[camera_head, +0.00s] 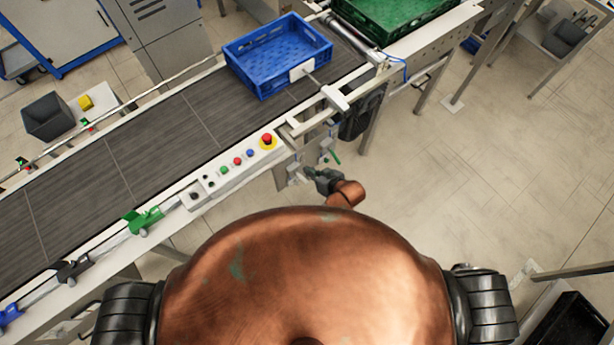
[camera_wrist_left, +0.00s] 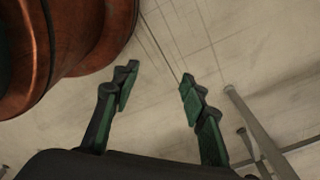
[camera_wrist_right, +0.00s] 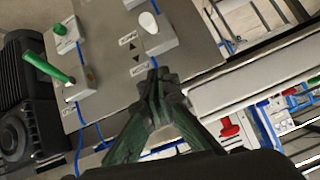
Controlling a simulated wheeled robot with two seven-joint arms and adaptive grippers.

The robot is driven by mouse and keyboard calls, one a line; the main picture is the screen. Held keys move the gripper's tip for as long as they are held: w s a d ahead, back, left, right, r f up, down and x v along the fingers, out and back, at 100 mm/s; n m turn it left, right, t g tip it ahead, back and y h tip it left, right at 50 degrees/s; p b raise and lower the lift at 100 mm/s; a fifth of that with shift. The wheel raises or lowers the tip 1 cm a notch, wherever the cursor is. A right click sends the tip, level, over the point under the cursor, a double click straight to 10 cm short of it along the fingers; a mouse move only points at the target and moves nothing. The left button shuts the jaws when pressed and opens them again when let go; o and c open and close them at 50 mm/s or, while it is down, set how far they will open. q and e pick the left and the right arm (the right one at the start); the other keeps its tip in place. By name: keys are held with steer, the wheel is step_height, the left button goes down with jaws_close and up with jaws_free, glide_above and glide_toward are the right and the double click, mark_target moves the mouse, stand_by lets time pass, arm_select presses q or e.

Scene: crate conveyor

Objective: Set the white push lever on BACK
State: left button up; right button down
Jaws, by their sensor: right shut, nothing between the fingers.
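The white push lever (camera_wrist_right: 149,22) shows in the right wrist view as a white rounded knob on a small grey box, fixed to a grey panel (camera_wrist_right: 104,45). Small labels and two dark arrow marks lie beside it, too small to read surely, so I cannot tell which setting it is on. My right gripper (camera_wrist_right: 158,78) is shut and empty, its tips just below the lever's box and apart from the knob. The right gripper also shows in the head view (camera_head: 312,175), beside the conveyor's control end. My left gripper (camera_wrist_left: 158,82) is open and empty over bare floor.
A green lever (camera_wrist_right: 48,67) and a green knob (camera_wrist_right: 62,29) sit left of the white one. A control strip with a red emergency button (camera_head: 267,139) runs along the conveyor (camera_head: 150,130). A blue crate (camera_head: 276,60) stands on the belt.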

steer(key=f, duration=0.4)
steer(key=shift+s+a+p, duration=0.2)
steer(key=shift+a+p, duration=0.1)
steer(key=shift+a, duration=0.05)
steer(key=shift+s+f, duration=0.15)
steer(key=shift+f, duration=0.15)
arm_select(q)
steer(key=shift+w+r, duration=0.35)
steer(key=shift+w, duration=0.25)
steer(key=shift+f, duration=0.1)
